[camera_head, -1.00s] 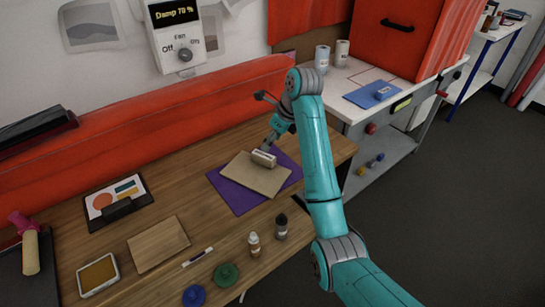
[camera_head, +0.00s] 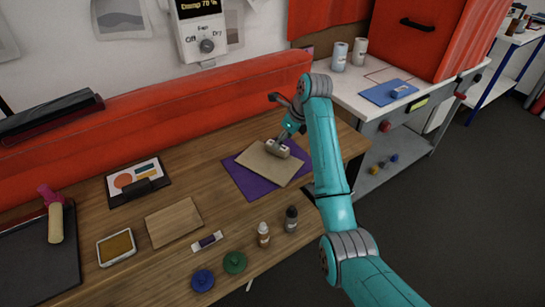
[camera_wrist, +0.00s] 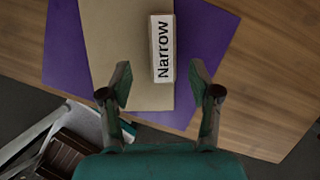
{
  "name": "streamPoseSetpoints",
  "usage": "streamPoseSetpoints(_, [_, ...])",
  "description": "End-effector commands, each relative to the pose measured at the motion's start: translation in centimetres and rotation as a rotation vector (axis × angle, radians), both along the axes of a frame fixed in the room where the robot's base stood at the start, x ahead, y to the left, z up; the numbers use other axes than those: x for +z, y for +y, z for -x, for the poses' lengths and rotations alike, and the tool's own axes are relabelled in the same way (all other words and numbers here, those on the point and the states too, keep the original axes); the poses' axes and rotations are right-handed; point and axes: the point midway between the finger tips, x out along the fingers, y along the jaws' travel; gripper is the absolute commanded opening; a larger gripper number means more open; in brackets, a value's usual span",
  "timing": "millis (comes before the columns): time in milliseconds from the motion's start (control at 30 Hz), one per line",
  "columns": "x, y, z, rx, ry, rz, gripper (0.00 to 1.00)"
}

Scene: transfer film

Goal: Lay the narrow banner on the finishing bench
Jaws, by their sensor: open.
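A small pale block labelled "Narrow" (camera_wrist: 162,48) lies on a tan board (camera_head: 262,168), which rests on a larger purple sheet (camera_head: 240,178) on the wooden bench (camera_head: 185,163). The block also shows in the head view (camera_head: 271,148). My gripper (camera_head: 283,141) is over the board, close to the block. In the wrist view my gripper (camera_wrist: 159,78) is open, with one finger on each side of the block's near end. I cannot tell whether the fingers touch it. Which surface is the finishing bench is not marked.
Two bottles (camera_head: 263,235) and green and blue lids (camera_head: 234,262) stand near the bench's front edge. A clipboard (camera_head: 138,182), a bare tan board (camera_head: 173,222) and an ink pad (camera_head: 116,247) lie left. A white-topped cabinet (camera_head: 352,82) with a blue mat (camera_head: 388,93) stands right.

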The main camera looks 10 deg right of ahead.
Motion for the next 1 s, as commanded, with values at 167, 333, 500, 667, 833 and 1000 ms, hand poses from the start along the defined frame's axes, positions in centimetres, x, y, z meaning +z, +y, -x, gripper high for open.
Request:
streamPoseSetpoints(167, [-1.1,0.3,-0.6,0.0,0.001,0.0,0.62])
streamPoseSetpoints(333, [-3.2,1.0,-1.7,-0.001,0.002,0.0,0.62])
streamPoseSetpoints(500, [-4.6,1.4,-2.1,-0.001,0.001,0.0,0.62])
streamPoseSetpoints(667, [-4.8,1.4,-2.2,0.0,-0.001,0.001,0.62])
streamPoseSetpoints(833, [-4.8,1.4,-2.2,0.0,-0.001,0.001,0.45])
streamPoseSetpoints(1000, [-4.8,1.4,-2.2,0.0,-0.001,0.001,0.03])
